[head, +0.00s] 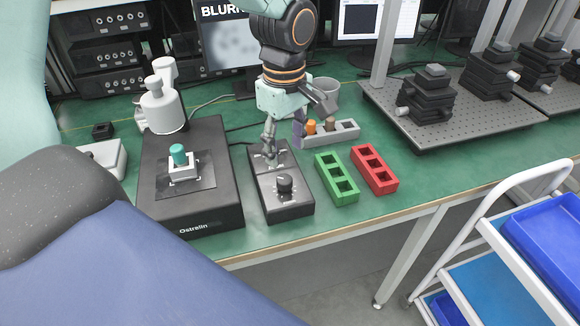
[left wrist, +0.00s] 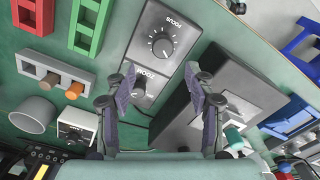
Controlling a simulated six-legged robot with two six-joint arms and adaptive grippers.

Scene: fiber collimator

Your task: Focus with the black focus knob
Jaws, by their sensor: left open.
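The black focus knob (head: 284,184) stands on the front part of a dark control box (head: 294,207). In the left wrist view the knob (left wrist: 163,48) shows ahead of the fingertips, with a dial scale and a "FOCUS" label. A second labelled panel (left wrist: 146,78) lies nearer, partly hidden by a finger. My left gripper (head: 297,128) is open and empty, above and behind the knob and apart from it; one finger overlaps the box's rear part. Its spread fingers also show in the left wrist view (left wrist: 161,85). My right gripper is not seen.
Left of the box is the microscope-like Ostrelin unit (head: 218,200) with a teal-topped part (head: 178,154). Green (head: 336,178) and red (head: 374,169) racks stand right. A grey holder (head: 346,131) and cup (head: 327,90) are behind. A monitor (head: 228,45) shows blurred spots and cut-off text "BLURR".

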